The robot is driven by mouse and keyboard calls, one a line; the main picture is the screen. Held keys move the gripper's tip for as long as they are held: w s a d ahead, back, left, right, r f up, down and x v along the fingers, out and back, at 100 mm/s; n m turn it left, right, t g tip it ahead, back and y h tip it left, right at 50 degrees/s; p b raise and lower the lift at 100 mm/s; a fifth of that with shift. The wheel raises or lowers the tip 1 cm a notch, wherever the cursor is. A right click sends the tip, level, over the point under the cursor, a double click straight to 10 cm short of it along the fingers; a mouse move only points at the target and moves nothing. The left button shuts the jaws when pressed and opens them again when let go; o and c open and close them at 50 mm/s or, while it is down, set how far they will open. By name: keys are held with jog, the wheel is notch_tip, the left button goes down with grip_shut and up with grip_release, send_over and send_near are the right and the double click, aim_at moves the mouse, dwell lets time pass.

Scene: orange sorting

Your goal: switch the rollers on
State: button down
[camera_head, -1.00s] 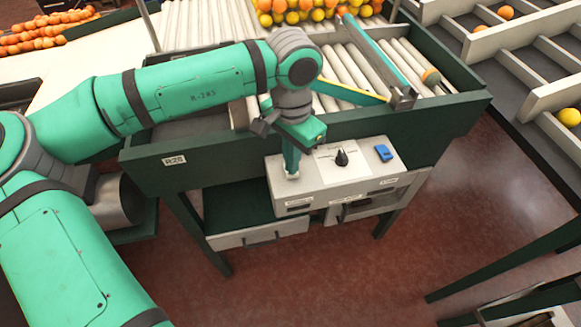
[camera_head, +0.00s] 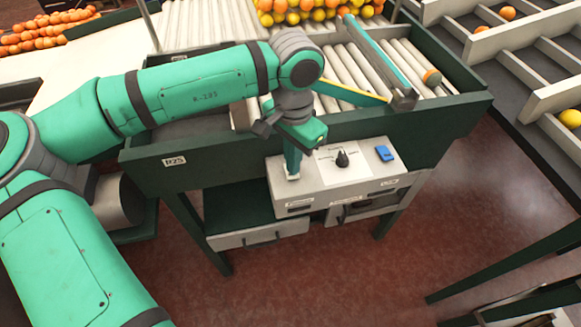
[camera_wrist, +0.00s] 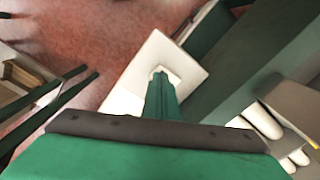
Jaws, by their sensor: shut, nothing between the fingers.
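The control box (camera_head: 375,183) is a light grey panel on the front of the green roller table. It carries a black rotary knob (camera_head: 342,158) on a white label plate and a blue switch (camera_head: 384,153) at its right. My gripper (camera_head: 292,176) is shut and points down at the left end of the panel top, its tips at a small pale square fitting there. In the wrist view my gripper (camera_wrist: 160,76) reaches the same fitting on the panel (camera_wrist: 190,72). The fingertips hide most of the fitting, so I cannot tell its state.
The rollers (camera_head: 345,75) lie behind the green table wall (camera_head: 420,125), with a teal bar across them. Oranges and lemons (camera_head: 310,12) are piled at the back. Divided bins (camera_head: 520,75) stand at the right. The floor (camera_head: 330,270) in front is clear.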

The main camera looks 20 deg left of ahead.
jog(key=shift+d+f, duration=0.1)
jog(key=shift+d, duration=0.1)
jog(key=shift+s+a+f, duration=0.15)
jog(key=shift+s+a, duration=0.05)
jog(key=shift+a, duration=0.15)
jog(key=shift+f, duration=0.1)
